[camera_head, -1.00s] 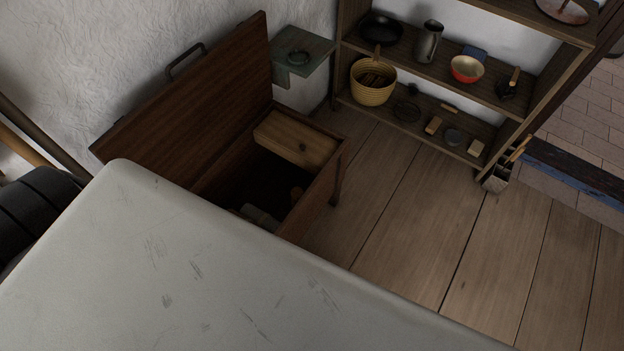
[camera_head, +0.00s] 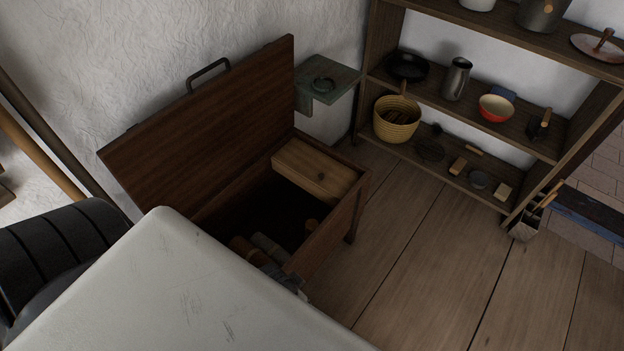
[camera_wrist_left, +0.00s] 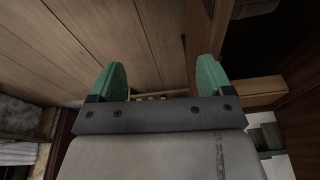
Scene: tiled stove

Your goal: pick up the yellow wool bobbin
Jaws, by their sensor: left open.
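I cannot pick out a yellow wool bobbin in either view. An open wooden chest (camera_head: 338,224) stands below the middle of the head view, its lid (camera_head: 215,115) leaning up towards the wall. Dark inside it, several small rolls lie near the front: a brown one (camera_head: 243,248), a grey one (camera_head: 268,246) and a small orange-brown piece (camera_head: 312,225). My own pale body part hides the chest's near left part. My left gripper (camera_wrist_left: 160,78) shows in the left wrist view, green fingertips wide apart with nothing between them. My right gripper is not in view.
A wooden tray (camera_head: 312,170) spans the chest's far right end. A shelf rack (camera_head: 540,148) with a basket (camera_head: 396,120), bowl (camera_head: 496,107) and jug (camera_head: 456,79) stands at upper right. A green wall shelf (camera_head: 335,76) is behind the chest. Plank floor (camera_head: 420,265) to the right is clear.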

